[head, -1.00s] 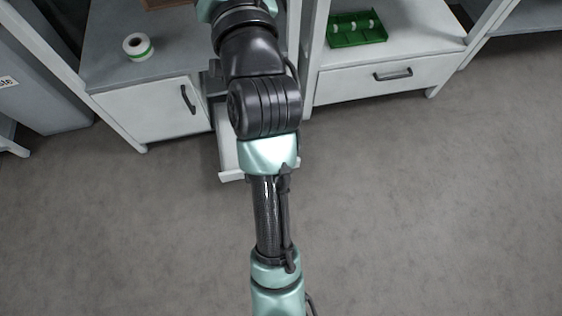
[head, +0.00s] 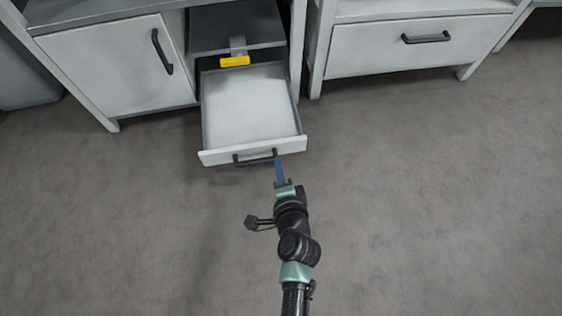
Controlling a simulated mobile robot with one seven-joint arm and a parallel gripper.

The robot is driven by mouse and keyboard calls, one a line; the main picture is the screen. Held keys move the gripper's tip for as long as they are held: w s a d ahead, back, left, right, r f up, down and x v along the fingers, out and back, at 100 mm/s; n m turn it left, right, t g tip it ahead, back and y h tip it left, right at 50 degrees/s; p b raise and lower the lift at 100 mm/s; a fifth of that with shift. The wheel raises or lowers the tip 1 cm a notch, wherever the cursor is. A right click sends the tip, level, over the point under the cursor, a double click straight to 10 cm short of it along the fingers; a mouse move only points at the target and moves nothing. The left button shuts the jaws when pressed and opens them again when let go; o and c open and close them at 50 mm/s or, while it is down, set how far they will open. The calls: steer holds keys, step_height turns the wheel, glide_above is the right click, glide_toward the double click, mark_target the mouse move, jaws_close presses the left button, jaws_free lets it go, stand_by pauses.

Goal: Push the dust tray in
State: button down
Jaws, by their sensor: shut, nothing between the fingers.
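The dust tray (head: 245,108) is a pale, shallow drawer with a light front panel and a dark bar handle (head: 243,160). It stands pulled out of the cabinet's lower opening, and its inside looks empty. My gripper (head: 279,166) is at the tray's front, by the right end of the handle, with its bluish fingers shut and empty. I cannot tell whether the fingertips touch the handle or the front panel.
A closed cabinet door (head: 115,70) is at left, and a closed drawer (head: 420,47) is at right. The grey floor (head: 430,200) in front is clear.

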steer(key=b, duration=0.1)
glide_toward(272, 145)
steer(key=shift+m+g, duration=0.3)
steer(key=shift+m, duration=0.2)
steer(key=b+x, duration=0.5)
steer(key=b, duration=0.2)
steer(key=shift+w+f, duration=0.15)
steer(key=shift+f, duration=0.2)
steer(key=shift+w+a+r+b, duration=0.1)
steer(key=shift+w+a+b, duration=0.05)
steer(key=shift+w+b, duration=0.3)
